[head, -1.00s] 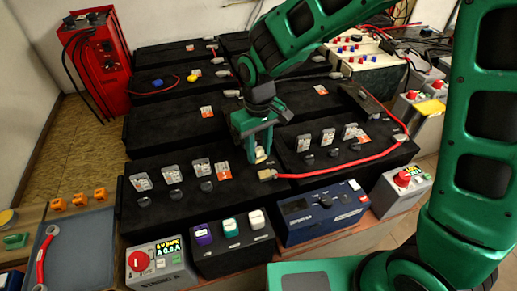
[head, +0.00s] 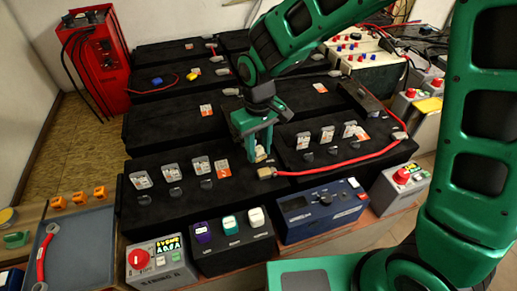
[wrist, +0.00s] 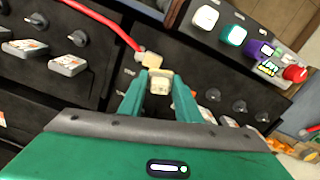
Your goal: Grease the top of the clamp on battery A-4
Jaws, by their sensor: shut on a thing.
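The clamp (head: 267,173) is a tan block on the end of a red cable (head: 340,166), near the right edge of the front-left black battery (head: 150,206). It also shows in the wrist view (wrist: 151,60), just beyond the fingertips. My gripper (head: 262,150) points down close behind the clamp, shut on a small cream-coloured piece (wrist: 160,82). In the wrist view that piece appears next to the clamp; whether they touch I cannot tell. I cannot read a battery label A-4, and grease on the clamp top is not discernible.
Grey upright tags (head: 171,172) and dark knobs stand on the batteries. In front are a black holder (head: 233,252) with purple, teal and white caps, a blue box (head: 320,212) and grey boxes with red knobs. A tray (head: 85,245) lies at left.

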